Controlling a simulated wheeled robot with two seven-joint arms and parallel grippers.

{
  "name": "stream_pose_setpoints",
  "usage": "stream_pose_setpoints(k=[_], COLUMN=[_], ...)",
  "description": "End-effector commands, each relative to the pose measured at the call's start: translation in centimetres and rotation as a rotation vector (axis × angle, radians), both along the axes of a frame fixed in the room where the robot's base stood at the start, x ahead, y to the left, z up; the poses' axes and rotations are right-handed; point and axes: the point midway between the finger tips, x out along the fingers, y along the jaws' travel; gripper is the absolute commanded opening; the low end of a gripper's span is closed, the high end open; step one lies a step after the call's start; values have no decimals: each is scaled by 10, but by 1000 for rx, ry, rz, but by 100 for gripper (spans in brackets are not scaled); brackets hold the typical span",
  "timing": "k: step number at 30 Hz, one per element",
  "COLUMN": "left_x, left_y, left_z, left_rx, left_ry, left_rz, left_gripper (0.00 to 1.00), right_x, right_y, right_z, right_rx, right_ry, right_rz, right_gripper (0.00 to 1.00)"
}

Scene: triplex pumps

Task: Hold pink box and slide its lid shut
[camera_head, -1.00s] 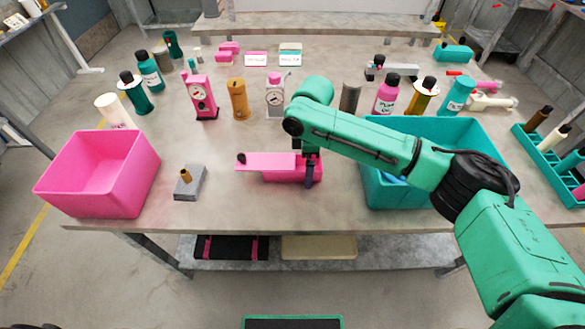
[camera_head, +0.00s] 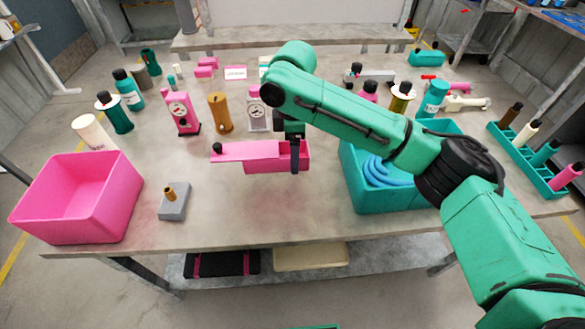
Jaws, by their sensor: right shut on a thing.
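The small pink box (camera_head: 262,165) is held at its right end by my right gripper (camera_head: 294,158), which is shut on it and comes from above. The box looks level and raised above the table, with a faint pinkish patch on the tabletop below. Its flat pink lid (camera_head: 238,151) sticks out past the box's left end. A black knob (camera_head: 217,148) is on the lid's left end. The right part of the box looks open on top, partly hidden by the gripper. My left gripper is not in view.
A large pink bin (camera_head: 75,225) stands at the table's left, beside a grey block with a brass peg (camera_head: 173,205). A teal bin (camera_head: 375,202) with blue coils is right of the box. Bottles and pink gauges (camera_head: 182,112) stand behind. The front middle of the table (camera_head: 260,225) is clear.

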Motion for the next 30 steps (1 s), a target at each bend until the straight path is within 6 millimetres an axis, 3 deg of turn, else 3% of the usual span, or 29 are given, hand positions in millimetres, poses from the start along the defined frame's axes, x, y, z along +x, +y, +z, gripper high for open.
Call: stream_pose_setpoints(k=[3,11,30], left_x=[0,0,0], left_y=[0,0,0], left_z=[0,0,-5], left_rx=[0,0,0], left_ry=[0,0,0], left_rz=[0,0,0], left_gripper=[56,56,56], right_x=[0,0,0], right_y=[0,0,0], right_z=[13,15,-3], right_rx=[0,0,0], right_ry=[0,0,0], right_rz=[1,0,0], right_gripper=[0,0,0])
